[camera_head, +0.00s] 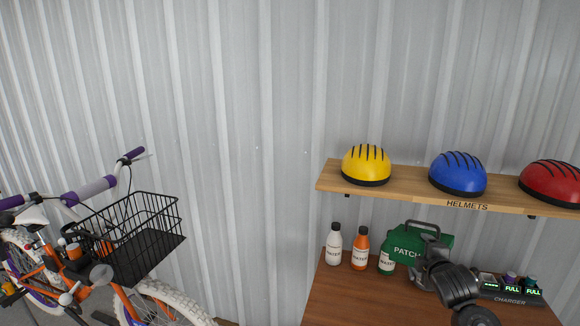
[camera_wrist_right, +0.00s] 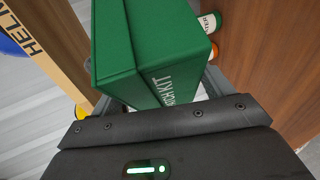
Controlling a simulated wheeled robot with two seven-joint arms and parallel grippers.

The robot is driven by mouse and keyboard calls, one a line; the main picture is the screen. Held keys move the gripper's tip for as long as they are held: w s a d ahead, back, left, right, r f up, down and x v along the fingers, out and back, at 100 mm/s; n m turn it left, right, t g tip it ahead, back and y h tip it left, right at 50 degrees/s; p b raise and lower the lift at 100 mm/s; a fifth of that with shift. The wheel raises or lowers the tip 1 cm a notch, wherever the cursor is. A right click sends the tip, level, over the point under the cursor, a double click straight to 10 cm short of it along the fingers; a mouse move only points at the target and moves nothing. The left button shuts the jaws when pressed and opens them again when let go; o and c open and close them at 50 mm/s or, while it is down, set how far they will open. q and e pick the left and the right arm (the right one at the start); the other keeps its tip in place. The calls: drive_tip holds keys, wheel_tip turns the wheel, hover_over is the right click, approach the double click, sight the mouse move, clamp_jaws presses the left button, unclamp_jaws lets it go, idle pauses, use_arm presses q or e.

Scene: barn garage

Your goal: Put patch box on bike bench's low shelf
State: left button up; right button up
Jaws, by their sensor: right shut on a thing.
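I cannot tell whether the box touches the bench top. The brown wooden bench (camera_head: 345,300) shows only its top; no low shelf is visible. My left gripper is out of view.
White (camera_head: 334,244), orange (camera_head: 360,248) and green (camera_head: 387,255) bottles stand left of the box. A charger (camera_head: 512,296) is to the right. The helmet shelf (camera_head: 410,188) with three helmets overhangs. A bike with a black basket (camera_head: 130,240) stands left.

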drive_tip(key=s+a+r+n+y, duration=0.1)
drive_tip(key=s+a+r+y, duration=0.1)
drive_tip(key=s+a+r, duration=0.5)
drive_tip(key=s+a+r+n+y, duration=0.1)
drive_tip(key=s+a+r, duration=0.4)
drive_tip(key=a, duration=0.4)
wheel_tip(320, 180, down, 10)
drive_tip(key=s+b, duration=0.1)
drive_tip(key=b, duration=0.8)
drive_tip(key=shift+s+d+r, duration=0.15)
drive_tip(key=shift+s+r, duration=0.05)
drive_tip(key=shift+s, duration=0.05)
drive_tip(key=shift+f+b, duration=0.55)
drive_tip(key=shift+b, duration=0.05)
drive_tip(key=s+a+f+n+y, duration=0.2)
drive_tip(key=s+a+f, duration=0.1)
drive_tip(key=a+f, duration=0.1)
drive_tip(key=s+a+f+n+g+y, duration=0.1)
drive_tip(key=s+a+f+n+y, duration=0.1)
drive_tip(key=s+a+f, duration=0.2)
drive_tip(key=s+a+f+n+y, duration=0.2)
drive_tip(key=s+a+f, duration=0.1)
drive_tip(key=a, duration=0.4)
drive_tip(key=shift+s+a+f+y, duration=0.1)
drive_tip(key=shift+s+f+y, duration=0.1)
drive_tip(key=shift+f, duration=0.25)
drive_tip(key=shift+s+a+f+y, duration=0.1)
drive_tip(key=shift+s+f+y, duration=0.1)
drive_tip(key=shift+f, duration=0.25)
